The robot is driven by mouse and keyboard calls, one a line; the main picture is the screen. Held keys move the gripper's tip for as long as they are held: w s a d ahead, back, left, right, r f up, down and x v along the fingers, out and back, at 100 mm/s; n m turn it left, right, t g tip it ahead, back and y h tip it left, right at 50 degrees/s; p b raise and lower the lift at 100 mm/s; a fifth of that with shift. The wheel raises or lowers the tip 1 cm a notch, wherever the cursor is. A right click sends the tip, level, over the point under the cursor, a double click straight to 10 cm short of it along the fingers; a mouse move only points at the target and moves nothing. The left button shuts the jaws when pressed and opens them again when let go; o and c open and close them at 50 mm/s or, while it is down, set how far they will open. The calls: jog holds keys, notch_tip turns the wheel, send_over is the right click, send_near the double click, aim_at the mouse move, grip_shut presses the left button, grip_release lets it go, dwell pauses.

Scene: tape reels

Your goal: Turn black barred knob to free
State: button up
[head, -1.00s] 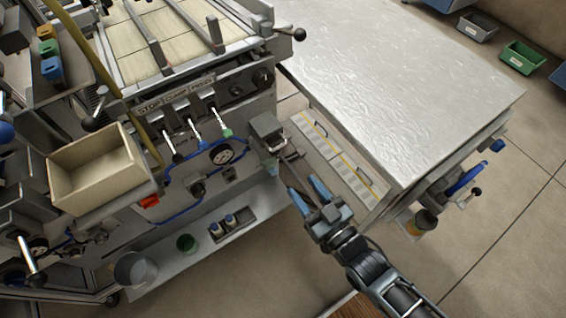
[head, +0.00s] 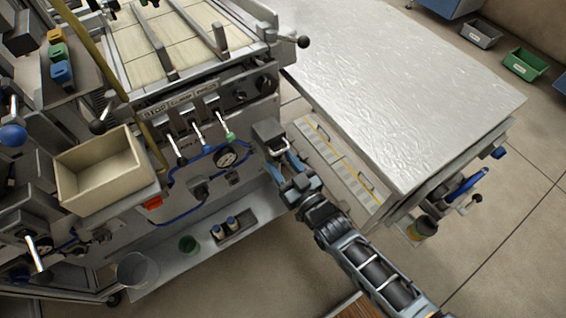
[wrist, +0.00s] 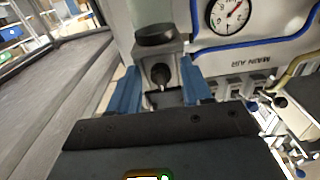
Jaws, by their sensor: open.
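A black knob (wrist: 160,74) sits on the face of a grey box in the wrist view. Its bar is too small and dark to tell how it is turned. The grey box (head: 269,130) is at the right end of the machine front in the head view, where the knob is hidden. My gripper (head: 284,160) is open right in front of the box. In the wrist view, the blue fingers of my gripper (wrist: 161,80) stand on either side of the knob, and I cannot tell whether they touch it.
A black disc (wrist: 155,35) is on the box beside the knob. A pressure gauge (head: 226,156) and blue hoses are left of the box. A large wrapped table (head: 410,80) stands to the right, with a drawer-like ledge (head: 335,165) close to my arm.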

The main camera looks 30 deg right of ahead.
grip_shut()
dwell(0.4)
jog(key=shift+m, duration=0.3)
jog(key=shift+a+r+m+b, duration=0.15)
jog(key=shift+m+b, duration=2.3)
jog(key=shift+m, duration=1.85)
jog(key=shift+a+r+m+b, duration=0.1)
jog(key=shift+m+b, duration=2.3)
jog(key=shift+m, duration=1.9)
